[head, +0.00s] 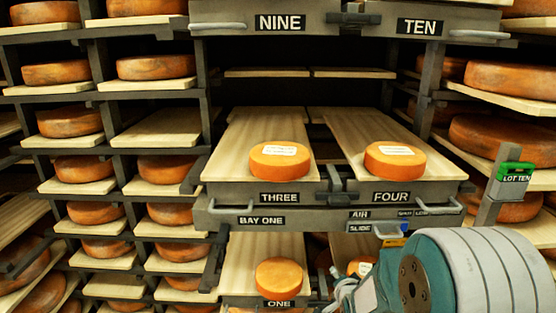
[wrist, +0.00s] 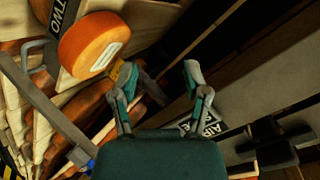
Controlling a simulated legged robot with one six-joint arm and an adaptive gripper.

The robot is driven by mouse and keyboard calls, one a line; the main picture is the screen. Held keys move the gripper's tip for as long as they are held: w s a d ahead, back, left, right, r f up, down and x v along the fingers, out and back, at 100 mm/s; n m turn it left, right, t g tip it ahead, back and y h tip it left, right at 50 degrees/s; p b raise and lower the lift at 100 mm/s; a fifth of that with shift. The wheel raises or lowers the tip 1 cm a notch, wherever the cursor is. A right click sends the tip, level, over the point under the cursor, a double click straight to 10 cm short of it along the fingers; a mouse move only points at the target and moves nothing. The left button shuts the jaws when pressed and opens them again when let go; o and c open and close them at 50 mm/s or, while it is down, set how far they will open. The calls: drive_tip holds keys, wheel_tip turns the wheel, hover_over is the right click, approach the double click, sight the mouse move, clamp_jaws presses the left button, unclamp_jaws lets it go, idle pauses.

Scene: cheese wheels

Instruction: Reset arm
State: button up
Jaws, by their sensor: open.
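My arm fills the lower right of the head view, and my gripper (head: 345,292) shows there only in part, low in front of the rack. In the wrist view my gripper (wrist: 158,80) is open, its two fingers apart with nothing between them. An orange cheese wheel (wrist: 88,45) with a pale label lies to the left of the fingers, beside a plate marked TWO (wrist: 66,18). It is apart from the fingers. A plate marked AIR SLIDE (wrist: 207,123) lies behind and right of the right finger.
Cheese wheels with labels sit on boards THREE (head: 280,162) and FOUR (head: 394,159). Another wheel (head: 279,276) sits on board ONE below. Drawers NINE and TEN (head: 420,27) are above. A post with a green-topped LOT TEN box (head: 515,173) stands at right. Side racks hold several wheels.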

drive_tip(key=s+r+n+g, duration=0.2)
drive_tip(key=s+r, duration=0.3)
drive_tip(key=s, duration=0.5)
drive_tip(key=s+r+n+g, duration=0.2)
drive_tip(key=s+r+n, duration=0.2)
drive_tip(key=s, duration=0.6)
drive_tip(key=s+a+r+n+g, duration=0.1)
drive_tip(key=s+r+n+g, duration=0.1)
drive_tip(key=s+r, duration=0.5)
drive_tip(key=s+n, duration=0.1)
drive_tip(key=s, duration=0.2)
drive_tip(key=shift+n+g, duration=0.4)
drive_tip(key=shift+s+a, duration=0.1)
